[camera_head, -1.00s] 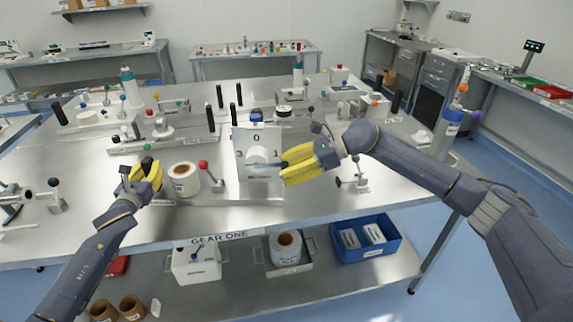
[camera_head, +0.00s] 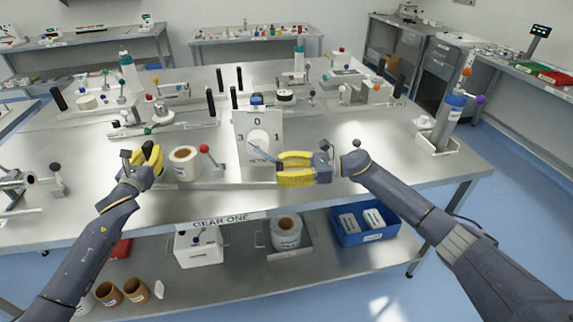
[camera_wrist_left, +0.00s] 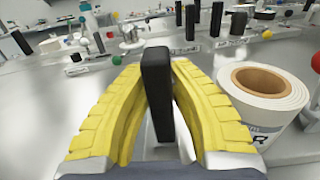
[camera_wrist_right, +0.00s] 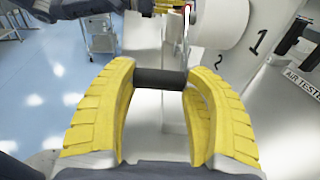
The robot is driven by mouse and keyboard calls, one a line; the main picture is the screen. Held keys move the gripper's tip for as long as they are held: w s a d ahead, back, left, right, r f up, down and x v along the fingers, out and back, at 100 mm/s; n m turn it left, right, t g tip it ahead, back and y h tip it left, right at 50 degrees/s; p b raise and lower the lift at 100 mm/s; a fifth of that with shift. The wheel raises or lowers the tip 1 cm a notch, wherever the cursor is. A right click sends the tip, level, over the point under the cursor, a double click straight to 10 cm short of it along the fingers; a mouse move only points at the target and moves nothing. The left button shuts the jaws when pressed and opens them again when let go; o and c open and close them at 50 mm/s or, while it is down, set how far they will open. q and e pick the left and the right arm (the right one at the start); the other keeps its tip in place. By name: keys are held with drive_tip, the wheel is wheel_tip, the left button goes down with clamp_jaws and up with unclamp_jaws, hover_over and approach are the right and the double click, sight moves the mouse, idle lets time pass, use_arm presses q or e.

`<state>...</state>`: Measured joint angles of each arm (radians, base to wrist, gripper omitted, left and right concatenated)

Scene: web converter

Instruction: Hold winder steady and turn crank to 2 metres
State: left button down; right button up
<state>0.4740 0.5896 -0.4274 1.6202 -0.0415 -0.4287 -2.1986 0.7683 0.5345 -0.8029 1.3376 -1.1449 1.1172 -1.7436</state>
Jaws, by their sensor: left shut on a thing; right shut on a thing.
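The winder has a white upright dial plate (camera_head: 258,125) marked 0, 1 and 3 in the head view; a 2 also shows beside the white hub (camera_wrist_right: 222,22) in the right wrist view. My left gripper (camera_head: 152,158) is shut on a black upright handle (camera_wrist_left: 157,85) at the left end of the winder. My right gripper (camera_head: 280,168) is shut on the dark crank handle (camera_wrist_right: 160,78), to the lower right of the hub. The crank arm (camera_head: 262,153) runs from the hub down to the right. A white roll with a brown core (camera_head: 185,162) stands between left gripper and dial.
A red-knobbed lever (camera_head: 204,149) stands right of the roll. Other fixtures with black posts stand behind. A bottle in a holder (camera_head: 447,122) is at the table's right end. The table right of my right gripper is mostly clear. A blue bin (camera_head: 364,224) sits on the lower shelf.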

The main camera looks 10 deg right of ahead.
drive_tip(key=a+f, duration=0.2)
drive_tip(key=shift+a+f, duration=0.15)
drive_tip(key=shift+f, duration=0.2)
drive_tip(key=shift+c, duration=0.2)
drive_tip(key=shift+w+a+f, duration=0.15)
drive_tip(key=shift+a+f, duration=0.15)
drive_tip(key=shift+a, duration=0.3)
drive_tip(key=shift+w+a+f, duration=0.1)
drive_tip(key=shift+a+f, duration=0.2)
drive_tip(key=shift+a, duration=0.3)
clamp_jaws()
drive_tip(key=shift+a, duration=0.15)
drive_tip(key=o, duration=1.6)
unclamp_jaws()
drive_tip(key=shift+r, duration=0.2)
drive_tip(key=shift+c, duration=0.2)
drive_tip(key=d, duration=0.4)
drive_tip(key=s+d, duration=0.1)
drive_tip(key=d, duration=0.3)
drive_tip(key=d+r, duration=0.1)
drive_tip(key=d, duration=0.3)
drive_tip(key=shift+s, duration=0.2)
